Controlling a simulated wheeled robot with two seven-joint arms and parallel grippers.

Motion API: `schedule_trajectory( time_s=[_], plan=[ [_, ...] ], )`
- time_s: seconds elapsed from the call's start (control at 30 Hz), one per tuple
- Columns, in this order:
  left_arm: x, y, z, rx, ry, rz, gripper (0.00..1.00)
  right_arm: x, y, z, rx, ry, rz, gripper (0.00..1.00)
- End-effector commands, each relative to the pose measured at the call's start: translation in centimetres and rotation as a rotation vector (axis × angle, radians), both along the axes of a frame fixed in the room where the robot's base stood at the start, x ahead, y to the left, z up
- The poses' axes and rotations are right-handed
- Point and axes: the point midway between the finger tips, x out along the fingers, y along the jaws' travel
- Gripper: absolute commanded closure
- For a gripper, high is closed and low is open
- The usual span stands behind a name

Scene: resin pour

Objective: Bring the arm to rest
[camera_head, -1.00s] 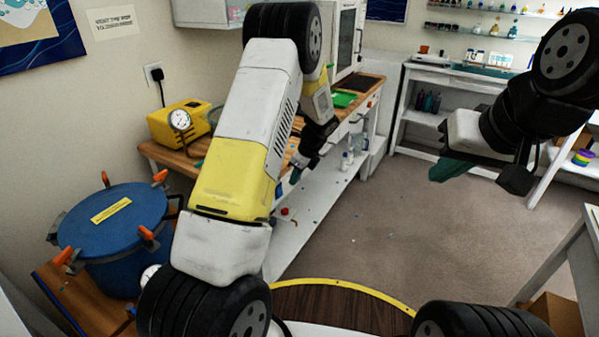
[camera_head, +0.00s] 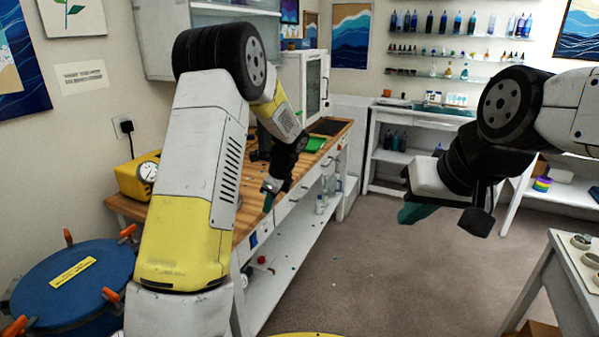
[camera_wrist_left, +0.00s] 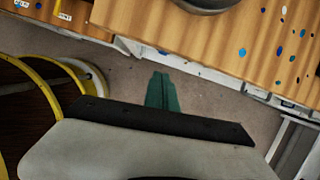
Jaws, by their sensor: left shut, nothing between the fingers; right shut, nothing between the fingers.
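My left arm, white and yellow, comes in from the left in the head view. Its gripper (camera_head: 268,201) points down beside the front edge of the wooden workbench (camera_head: 232,222). The green fingers are together and hold nothing. In the left wrist view the shut green fingers (camera_wrist_left: 162,92) show over the floor, just off the bench edge. My right gripper (camera_head: 412,213) is at the right of the head view, in the air over the open floor. Its green fingers are shut and empty.
A blue pressure pot (camera_head: 75,300) with orange clamps stands at lower left. A yellow gauge unit (camera_head: 133,180) and a green tray (camera_head: 314,144) are on the bench. A white table (camera_head: 560,270) stands at lower right. The grey floor (camera_head: 370,270) between is clear.

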Motion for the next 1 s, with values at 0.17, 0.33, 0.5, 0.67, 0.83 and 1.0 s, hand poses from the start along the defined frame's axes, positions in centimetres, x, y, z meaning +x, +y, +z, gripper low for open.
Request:
schedule_trajectory(
  time_s=[0.17,0.33,0.5,0.67,0.83,1.0],
  plan=[
    [-4.3,0.5,7.3,-0.153,-0.133,0.289,1.0,0.0,0.0,0.0,0.0,0.0,0.0,1.0],
    [-10.0,0.5,13.1,-0.324,-0.241,0.599,1.0,0.0,0.0,0.0,0.0,0.0,0.0,1.0],
    [-16.2,0.2,17.4,-0.499,-0.325,0.9,1.0,0.0,0.0,0.0,0.0,0.0,0.0,1.0],
    [-22.3,-0.4,19.9,-0.669,-0.377,1.176,1.0,0.0,0.0,0.0,0.0,0.0,0.0,1.0],
    [-27.7,-1.3,20.9,-0.831,-0.401,1.43,1.0,0.0,0.0,0.0,0.0,0.0,0.0,1.0],
    [-30.7,-2.0,20.9,-0.929,-0.399,1.582,1.0,0.0,0.0,0.0,0.0,0.0,0.0,1.0]
  ],
)
